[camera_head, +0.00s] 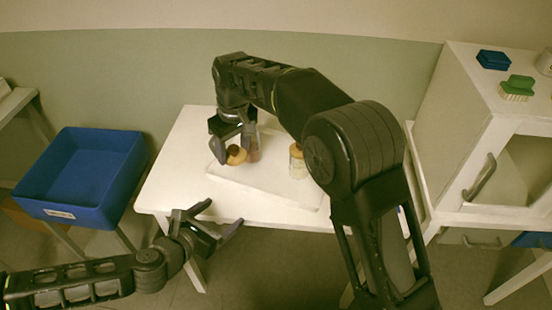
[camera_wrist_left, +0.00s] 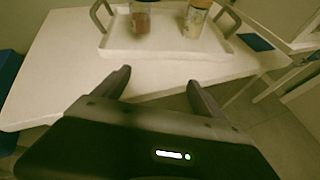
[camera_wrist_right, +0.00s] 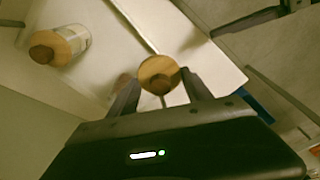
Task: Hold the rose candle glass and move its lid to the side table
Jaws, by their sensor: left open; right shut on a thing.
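My right gripper (camera_head: 232,146) is shut on a round wooden lid (camera_head: 237,156) with a dark knob. The lid is off the rose candle glass (camera_head: 254,147) and close to its left in the head view. The lid also shows between the fingertips in the right wrist view (camera_wrist_right: 158,72). The rose glass stands on the white tray (camera_head: 270,192), and it shows open-topped or cut off by the frame edge in the left wrist view (camera_wrist_left: 141,18); I cannot tell which. My left gripper (camera_head: 222,222) is open and empty at the table's front edge, apart from the glass.
A cream candle glass (camera_head: 298,163) with a wooden lid stands on the tray to the right. A blue bin (camera_head: 85,172) stands at the left. A white cabinet (camera_head: 450,130) at the right bears a green brush (camera_head: 517,87) and a blue box (camera_head: 493,60).

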